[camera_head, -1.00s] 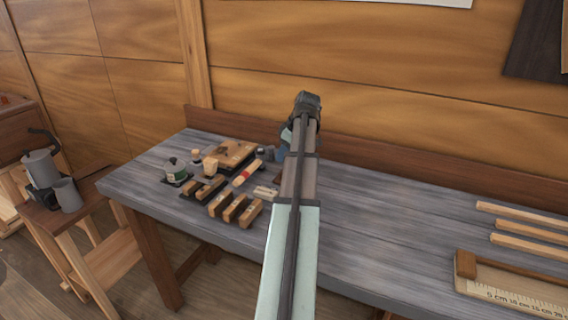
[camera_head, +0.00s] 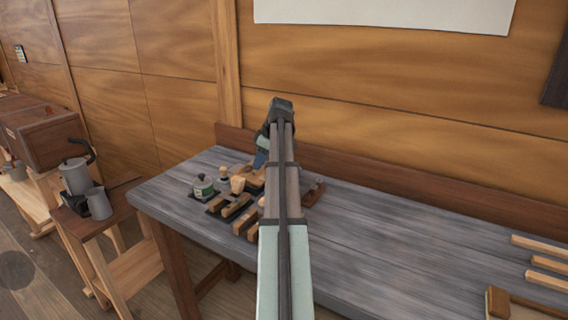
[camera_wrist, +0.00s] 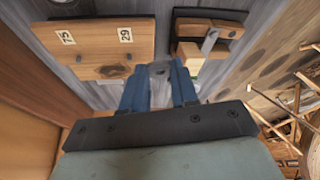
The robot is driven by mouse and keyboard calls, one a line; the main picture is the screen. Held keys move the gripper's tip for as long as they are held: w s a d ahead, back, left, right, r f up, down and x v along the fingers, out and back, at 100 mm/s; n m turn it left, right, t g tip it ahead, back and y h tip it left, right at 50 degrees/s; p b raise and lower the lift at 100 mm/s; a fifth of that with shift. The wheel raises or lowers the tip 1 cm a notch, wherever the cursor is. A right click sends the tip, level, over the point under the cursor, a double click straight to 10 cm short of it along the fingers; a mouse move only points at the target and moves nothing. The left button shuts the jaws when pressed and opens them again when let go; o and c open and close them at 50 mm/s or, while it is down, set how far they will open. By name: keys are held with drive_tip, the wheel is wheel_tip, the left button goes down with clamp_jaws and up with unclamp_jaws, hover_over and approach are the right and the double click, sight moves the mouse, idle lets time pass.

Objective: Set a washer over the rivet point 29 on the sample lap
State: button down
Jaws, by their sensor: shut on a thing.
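The sample lap (camera_wrist: 95,45) is a wooden board at the upper left of the wrist view, with white labels 75 (camera_wrist: 66,37) and 29 (camera_wrist: 125,34). Dark spots show on the wood near the edge facing my gripper; I cannot make out the rivet point itself. My gripper (camera_wrist: 158,76) has blue fingers beside the lap's edge, below and right of label 29. It is shut on a small grey piece (camera_wrist: 159,68), seemingly the washer. In the head view my gripper (camera_head: 261,158) is mostly hidden behind my arm, over the wooden blocks.
A dark-based block with a metal piece (camera_wrist: 208,42) stands right of the lap. On the grey bench (camera_head: 390,225) are a green-labelled tin (camera_head: 203,188) and several wooden blocks (camera_head: 238,206). Wooden strips (camera_head: 540,262) lie at the right. The bench's middle is clear.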

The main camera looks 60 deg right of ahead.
drive_tip(key=w+d, duration=0.1)
drive_tip(key=w, duration=0.3)
drive_tip(key=m+h, duration=0.1)
drive_tip(key=m, duration=0.2)
hover_over(256, 175)
drive_tip(key=shift+a+f, duration=0.1)
drive_tip(key=shift+f, duration=2.45)
drive_tip(key=shift+f, duration=0.15)
drive_tip(key=shift+f, duration=0.35)
drive_tip(key=shift+f, duration=0.35)
drive_tip(key=c, duration=0.8)
unclamp_jaws()
drive_tip(key=shift+r, duration=4)
